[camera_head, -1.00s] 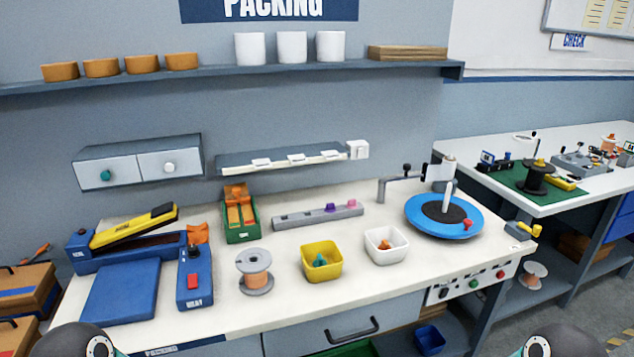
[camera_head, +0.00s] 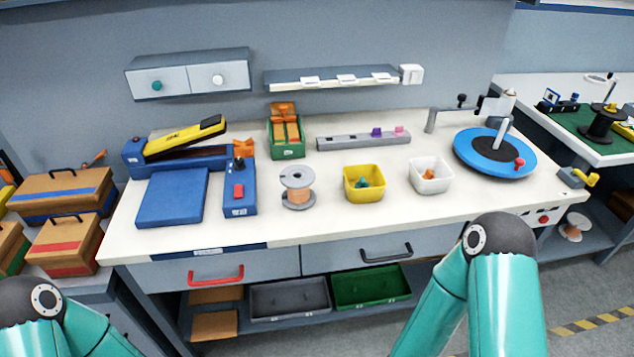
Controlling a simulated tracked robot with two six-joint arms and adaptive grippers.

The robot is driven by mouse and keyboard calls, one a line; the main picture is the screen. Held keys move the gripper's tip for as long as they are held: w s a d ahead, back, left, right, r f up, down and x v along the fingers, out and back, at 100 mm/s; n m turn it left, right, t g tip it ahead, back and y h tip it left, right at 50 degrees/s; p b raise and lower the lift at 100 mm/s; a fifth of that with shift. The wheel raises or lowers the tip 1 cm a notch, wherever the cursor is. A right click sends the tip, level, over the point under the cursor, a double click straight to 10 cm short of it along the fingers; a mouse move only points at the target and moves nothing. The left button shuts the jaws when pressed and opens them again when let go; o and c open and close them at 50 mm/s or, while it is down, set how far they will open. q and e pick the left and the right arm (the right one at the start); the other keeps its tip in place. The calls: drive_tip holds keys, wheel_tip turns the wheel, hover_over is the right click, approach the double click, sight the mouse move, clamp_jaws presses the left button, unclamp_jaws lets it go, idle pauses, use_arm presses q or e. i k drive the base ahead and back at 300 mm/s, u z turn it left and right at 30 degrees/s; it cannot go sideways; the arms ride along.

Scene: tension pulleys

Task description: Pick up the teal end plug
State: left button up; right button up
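The teal end plug (camera_head: 363,183) lies inside the small yellow bin (camera_head: 378,171) on the white bench, right of the copper wire spool. Only part of the plug shows above the bin's front wall. My two teal arms show at the lower edge of the head view, one at the lower left and one at the lower right. Both grippers are out of view, and nothing of mine touches the plug or the bin.
A white bin (camera_head: 430,187) with an orange piece stands right of the yellow bin. The spool (camera_head: 297,189) stands left. A grey rail (camera_head: 340,143) with purple and pink plugs lies behind. A blue turntable (camera_head: 522,165) is at right. Drawers (camera_head: 350,253) are below.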

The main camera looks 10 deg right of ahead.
sight(362, 184)
drive_tip(key=u, duration=0.05)
drive_tip(key=i, duration=0.25)
drive_tip(key=u, duration=2.2)
drive_tip(key=k, duration=1.7)
drive_tip(key=z, duration=1.3)
drive_tip(key=i, duration=1)
drive_tip(key=u, duration=0.05)
